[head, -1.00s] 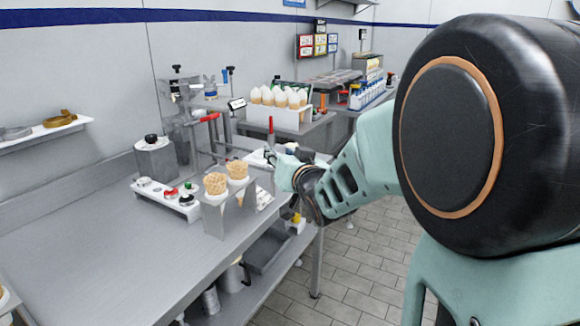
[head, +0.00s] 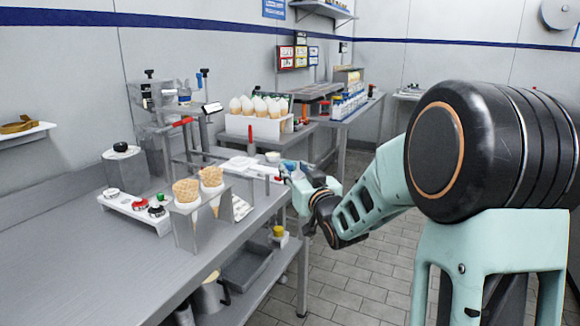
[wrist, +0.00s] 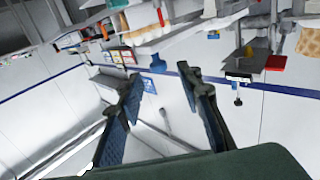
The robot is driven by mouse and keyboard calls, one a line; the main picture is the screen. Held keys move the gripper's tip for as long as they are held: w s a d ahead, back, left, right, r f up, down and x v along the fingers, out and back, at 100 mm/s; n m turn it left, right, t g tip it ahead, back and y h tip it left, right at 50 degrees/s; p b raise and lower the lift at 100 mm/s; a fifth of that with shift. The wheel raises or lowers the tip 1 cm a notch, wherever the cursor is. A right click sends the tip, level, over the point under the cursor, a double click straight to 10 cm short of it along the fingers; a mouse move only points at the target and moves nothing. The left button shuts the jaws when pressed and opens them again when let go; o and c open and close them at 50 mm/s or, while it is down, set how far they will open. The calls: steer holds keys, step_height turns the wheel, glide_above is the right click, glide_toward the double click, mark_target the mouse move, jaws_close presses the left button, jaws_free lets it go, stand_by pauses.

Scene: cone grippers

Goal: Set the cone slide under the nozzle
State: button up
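I cannot make out the nozzle clearly. My gripper (head: 284,170) is beside the bench's right edge, right of that piece, partly hidden by its own wrist. The picture there is strongly tilted.
A metal stand (head: 187,228) holds two waffle cones (head: 186,190) near the bench's front. A white button panel (head: 128,207) lies left of it. A white rack (head: 258,128) of white-topped cones stands behind. The floor (head: 350,285) right of the bench is open.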

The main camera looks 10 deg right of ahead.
mark_target(290, 165)
steer(key=shift+w+a, duration=0.2)
steer(key=shift+w, duration=0.95)
steer(key=shift+w+a, duration=0.15)
steer(key=shift+w, duration=0.95)
jaws_close()
